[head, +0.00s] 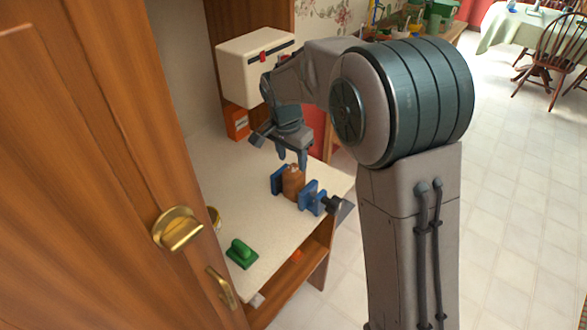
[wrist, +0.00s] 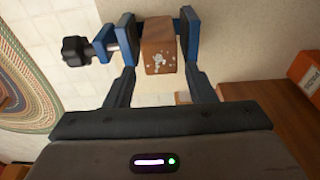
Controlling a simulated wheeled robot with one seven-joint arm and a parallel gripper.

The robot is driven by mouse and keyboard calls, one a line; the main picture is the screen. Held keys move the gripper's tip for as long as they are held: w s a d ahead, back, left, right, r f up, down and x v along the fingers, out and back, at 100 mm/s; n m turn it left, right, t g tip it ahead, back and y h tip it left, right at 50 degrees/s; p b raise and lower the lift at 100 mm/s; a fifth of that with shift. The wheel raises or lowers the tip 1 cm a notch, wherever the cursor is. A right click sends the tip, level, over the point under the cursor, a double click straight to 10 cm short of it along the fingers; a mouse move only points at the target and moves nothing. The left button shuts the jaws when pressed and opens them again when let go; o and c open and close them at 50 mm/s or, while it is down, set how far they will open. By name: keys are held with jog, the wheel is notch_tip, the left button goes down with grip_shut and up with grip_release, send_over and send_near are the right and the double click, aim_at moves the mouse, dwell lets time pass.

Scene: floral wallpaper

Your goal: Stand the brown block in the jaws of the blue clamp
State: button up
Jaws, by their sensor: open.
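The brown block (head: 293,182) stands upright between the jaws of the blue clamp (head: 312,196) on the pale shelf. In the wrist view the block (wrist: 158,45) sits between the clamp's two blue jaws (wrist: 190,36), with its printed end facing the camera. Whether both jaws touch it I cannot tell. The clamp's dark screw knob (wrist: 76,50) is on the left in that view. My gripper (head: 292,162) is open and empty just above the block. Its fingers, also in the wrist view (wrist: 160,80), are spread apart, clear of the block.
A green object (head: 241,253) lies on the shelf's near part, with a brass item (head: 214,217) by the door (head: 90,150). An orange box (head: 236,122) and a white box (head: 243,75) are at the back. The shelf surface (head: 235,180) between is bare.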

notch_tip(320, 180, up, 6)
jog(key=shift+s+a+r, duration=0.2)
jog(key=shift+s+r, duration=0.05)
jog(key=shift+s, duration=0.15)
jog(key=s+d+r+n, duration=0.3)
jog(key=s+d, duration=0.7)
jog(key=s+d+f+n, duration=0.2)
jog(key=s+d, duration=0.1)
jog(key=s, duration=0.4)
jog(key=s+d+f+n+t+y, duration=0.1)
jog(key=s+d+f+n, duration=0.1)
jog(key=s, duration=0.5)
jog(key=shift+s+d+f+n+t, duration=0.2)
jog(key=shift+d+f+n+t, duration=0.1)
jog(key=shift+d, duration=0.55)
